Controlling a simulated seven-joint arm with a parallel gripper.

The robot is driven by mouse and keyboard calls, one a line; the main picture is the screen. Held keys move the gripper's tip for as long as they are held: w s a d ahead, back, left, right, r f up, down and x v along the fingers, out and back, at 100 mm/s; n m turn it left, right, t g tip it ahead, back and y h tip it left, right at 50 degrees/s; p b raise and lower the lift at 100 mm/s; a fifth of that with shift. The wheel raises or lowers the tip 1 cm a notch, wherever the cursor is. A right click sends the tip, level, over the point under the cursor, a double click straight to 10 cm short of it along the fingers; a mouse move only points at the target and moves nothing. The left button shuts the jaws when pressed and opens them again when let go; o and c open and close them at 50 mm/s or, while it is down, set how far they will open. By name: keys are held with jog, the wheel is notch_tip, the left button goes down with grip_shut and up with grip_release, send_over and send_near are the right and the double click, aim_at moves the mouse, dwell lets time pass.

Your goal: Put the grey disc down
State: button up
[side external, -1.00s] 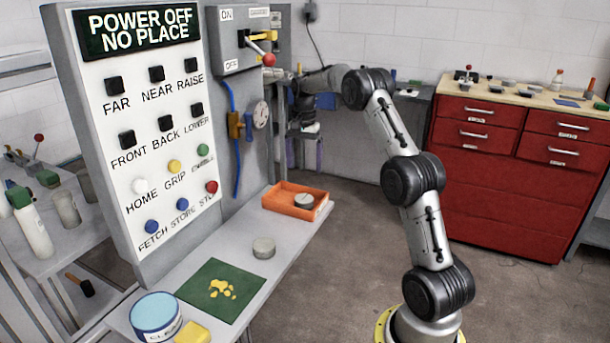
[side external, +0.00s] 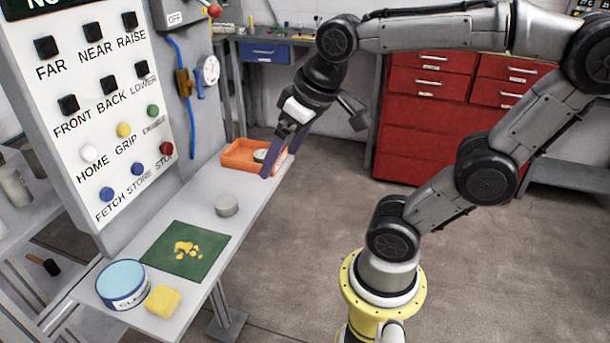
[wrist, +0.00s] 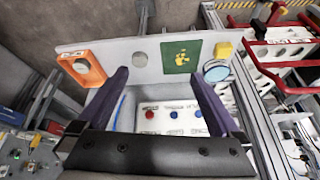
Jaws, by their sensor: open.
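One grey disc (side external: 227,206) lies flat on the light grey shelf (side external: 205,220), between the orange tray and the green mat. Another grey disc (side external: 260,156) lies in the orange tray (side external: 235,155), partly hidden by the tray and my gripper. In the wrist view the shelf disc (wrist: 140,59) and the tray disc (wrist: 82,66) both show. My gripper (side external: 279,164) has dark purple fingers, spread apart with nothing between them. It hangs tilted near the shelf's right edge, in front of the tray in the side view. The fingers also show in the wrist view (wrist: 158,76).
The upright button panel (side external: 110,180) borders the shelf. Red drawers (side external: 425,135) stand behind. Open floor lies right of the shelf.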

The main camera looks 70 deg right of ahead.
jog(key=s+f, duration=0.1)
jog(key=s+a+f+n, duration=0.1)
jog(key=s, duration=0.1)
jog(key=s+a+n, duration=0.1)
jog(key=shift+s+f+t, duration=0.25)
jog(key=shift+f+t, duration=0.15)
